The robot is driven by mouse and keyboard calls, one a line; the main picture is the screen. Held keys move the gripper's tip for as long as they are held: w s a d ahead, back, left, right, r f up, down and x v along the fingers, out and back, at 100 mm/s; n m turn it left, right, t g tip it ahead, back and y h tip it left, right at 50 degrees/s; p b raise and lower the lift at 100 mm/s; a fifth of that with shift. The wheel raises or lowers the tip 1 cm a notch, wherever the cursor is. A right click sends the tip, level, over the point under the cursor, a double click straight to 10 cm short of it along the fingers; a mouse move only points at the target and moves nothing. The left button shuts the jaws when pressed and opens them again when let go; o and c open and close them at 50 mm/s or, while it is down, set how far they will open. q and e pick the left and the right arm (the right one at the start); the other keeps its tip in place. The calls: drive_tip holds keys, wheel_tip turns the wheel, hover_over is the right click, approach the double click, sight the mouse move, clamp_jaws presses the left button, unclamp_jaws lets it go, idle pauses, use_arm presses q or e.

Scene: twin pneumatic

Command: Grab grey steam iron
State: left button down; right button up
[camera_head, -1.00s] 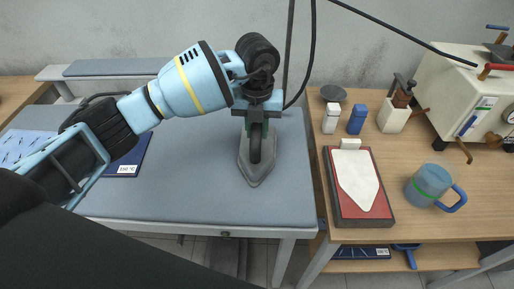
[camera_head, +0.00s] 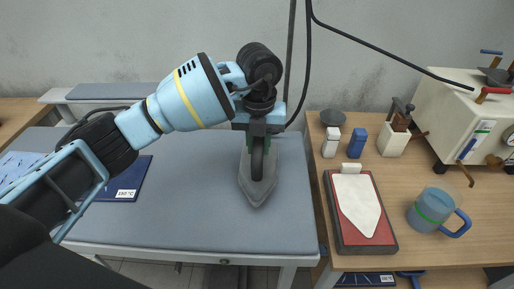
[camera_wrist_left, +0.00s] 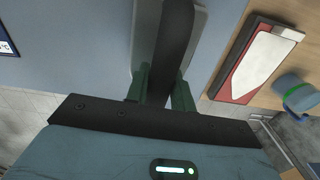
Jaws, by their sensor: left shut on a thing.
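The grey steam iron (camera_head: 258,186) is on the grey padded ironing table, its pointed tip toward the front edge. Its dark handle runs along its top. My left gripper (camera_head: 257,137) is over the rear of the iron, shut on its handle. In the left wrist view the green fingers of my left gripper (camera_wrist_left: 160,88) stand on either side of the dark handle, and the iron's grey body (camera_wrist_left: 199,40) shows behind it. The rear of the iron is partly hidden by the gripper. I cannot tell whether the iron is lifted off the pad. My right gripper is not in view.
The ironing table (camera_head: 200,225) is clear around the iron. On the wooden table at right are a red iron rest (camera_head: 341,222) with a white plate, a blue mug (camera_head: 432,208), small containers (camera_head: 357,143) and a cream boiler (camera_head: 452,110). A black cable (camera_head: 400,60) hangs above.

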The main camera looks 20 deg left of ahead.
use_arm(q)
drive_tip(key=s+d+r, duration=0.1)
drive_tip(key=s+d, duration=0.9)
drive_tip(key=d, duration=0.1)
drive_tip(key=shift+s+d+r, duration=0.2)
drive_tip(key=shift+r, duration=0.15)
drive_tip(key=shift+a, duration=0.1)
